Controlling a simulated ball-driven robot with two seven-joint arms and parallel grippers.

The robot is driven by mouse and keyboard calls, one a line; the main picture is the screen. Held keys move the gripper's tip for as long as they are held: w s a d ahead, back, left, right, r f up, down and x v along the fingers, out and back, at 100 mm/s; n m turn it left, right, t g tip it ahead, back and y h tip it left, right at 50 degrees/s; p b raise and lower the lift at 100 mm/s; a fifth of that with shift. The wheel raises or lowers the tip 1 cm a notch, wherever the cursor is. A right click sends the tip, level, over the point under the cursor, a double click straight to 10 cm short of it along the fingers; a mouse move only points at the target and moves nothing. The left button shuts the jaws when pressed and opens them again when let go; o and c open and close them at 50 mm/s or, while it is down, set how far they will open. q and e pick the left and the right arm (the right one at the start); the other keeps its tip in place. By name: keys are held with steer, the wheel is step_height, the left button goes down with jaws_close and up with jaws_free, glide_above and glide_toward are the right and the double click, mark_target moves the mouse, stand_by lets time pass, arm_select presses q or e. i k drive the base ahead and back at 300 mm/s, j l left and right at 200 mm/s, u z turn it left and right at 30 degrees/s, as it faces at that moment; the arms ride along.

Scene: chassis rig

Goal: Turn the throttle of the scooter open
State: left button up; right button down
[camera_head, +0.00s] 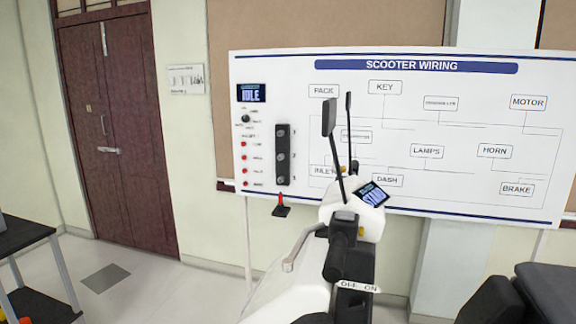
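The scooter (292,298) stands in the lower middle, a white body with a black handlebar. The throttle grip appears to be the black cylinder (345,240) pointing towards me, with a silver lever (300,247) beside it. An OFF/ON label (358,287) sits just below the grip. The scooter's small dash screen (372,194) is lit, but its text is too small to read surely. Two black mirrors on stalks (330,118) rise above the handlebar. I can make out neither of my grippers, and nothing visibly touches the grip.
A "SCOOTER WIRING" board (470,110) stands behind the scooter, with a screen reading IDLE (251,93) and a red-handled switch (281,204). Dark padded shapes, perhaps the seat (545,292), fill the lower right. A dark table (22,235) stands at left. Floor between is clear.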

mark_target(355, 164)
steer(key=u, duration=2.9)
steer(key=i+j+z, duration=0.1)
steer(key=i+z, duration=0.15)
steer(key=i, duration=0.25)
steer(key=i+j+z, duration=0.25)
steer(key=i, duration=0.25)
steer(key=i+j+z, duration=0.3)
steer(key=i, duration=0.2)
steer(key=i+l+z, duration=0.25)
steer(key=z, duration=0.2)
steer(key=i+z, duration=0.9)
steer(key=i+j+z, duration=0.15)
steer(key=i+z, duration=0.25)
steer(key=i+l+z, duration=0.15)
steer(key=i+z, duration=0.25)
steer(key=i, duration=0.4)
steer(key=i+j+z, duration=0.15)
steer(key=i+z, duration=0.3)
steer(key=i, duration=0.35)
steer(key=i+z, duration=0.85)
steer(key=i+j+z, duration=0.15)
steer(key=z, duration=0.25)
steer(key=i+j+z, duration=0.3)
steer(key=i+z, duration=0.15)
